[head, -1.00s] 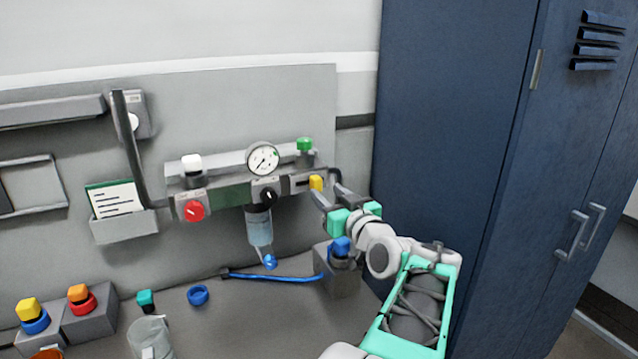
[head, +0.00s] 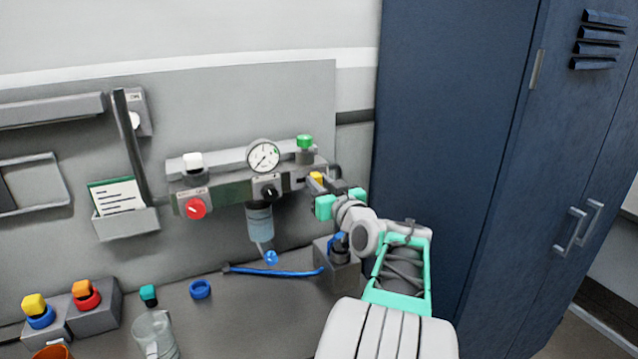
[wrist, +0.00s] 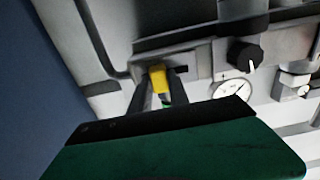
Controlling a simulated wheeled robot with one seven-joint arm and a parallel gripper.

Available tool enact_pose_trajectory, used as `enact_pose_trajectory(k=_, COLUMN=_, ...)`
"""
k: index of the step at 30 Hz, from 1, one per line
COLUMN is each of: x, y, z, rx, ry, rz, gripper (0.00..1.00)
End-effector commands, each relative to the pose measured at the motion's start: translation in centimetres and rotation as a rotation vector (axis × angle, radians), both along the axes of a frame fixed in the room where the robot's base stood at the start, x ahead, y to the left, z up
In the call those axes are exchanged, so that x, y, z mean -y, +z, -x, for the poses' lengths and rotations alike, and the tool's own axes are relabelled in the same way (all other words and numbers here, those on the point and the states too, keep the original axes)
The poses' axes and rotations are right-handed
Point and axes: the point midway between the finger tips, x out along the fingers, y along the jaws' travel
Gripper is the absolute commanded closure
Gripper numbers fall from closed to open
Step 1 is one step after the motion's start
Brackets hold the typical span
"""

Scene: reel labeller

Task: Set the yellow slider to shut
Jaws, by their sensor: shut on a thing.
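The yellow slider (head: 316,176) is a small yellow block at the right end of the grey valve unit on the back panel. In the wrist view the yellow slider (wrist: 158,79) sits at one end of its dark slot (wrist: 181,69), and the open part of the slot shows to its right. Any marks by the slot are too small to read.
A gauge (head: 263,157), a black knob (head: 269,193), a red knob (head: 195,208), a white knob (head: 193,162) and a green knob (head: 305,143) crowd the valve unit. A blue locker (head: 455,150) stands close on the right.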

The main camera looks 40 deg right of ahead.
Motion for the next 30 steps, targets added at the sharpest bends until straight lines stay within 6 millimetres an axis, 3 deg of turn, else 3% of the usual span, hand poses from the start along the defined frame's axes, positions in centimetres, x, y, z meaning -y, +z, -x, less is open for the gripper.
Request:
enact_pose_trajectory(k=4, x=-0.01, y=0.00, z=0.00, rx=0.000, ry=0.000, rz=0.000, gripper=1.00)
enact_pose_trajectory(k=30, x=-0.01, y=-0.02, z=0.01, rx=-0.001, ry=0.000, rz=0.000, gripper=1.00)
